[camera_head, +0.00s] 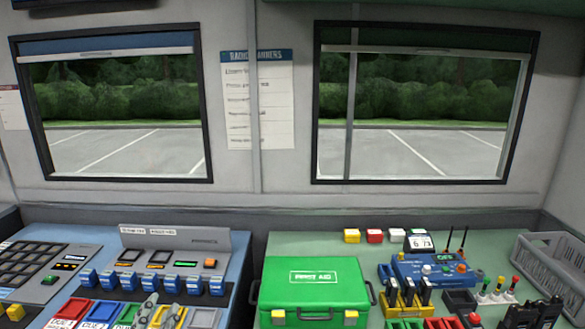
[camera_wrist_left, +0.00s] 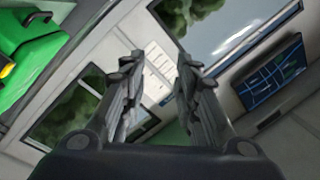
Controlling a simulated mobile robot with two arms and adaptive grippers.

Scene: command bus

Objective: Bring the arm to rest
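My left gripper (camera_head: 159,311) shows at the bottom edge of the head view, left of centre, with only its grey fingertips in the picture. In the left wrist view the gripper (camera_wrist_left: 157,64) has its two fingers apart with nothing between them. The rest of the left arm is out of the head view. My right gripper is in neither view.
A green first aid case (camera_head: 313,285) stands right of the gripper. Blue units (camera_head: 130,281) stand in a row beside it, with coloured bins (camera_head: 101,311) in front. Further right are a blue radio set (camera_head: 432,270) and a grey crate (camera_head: 552,262).

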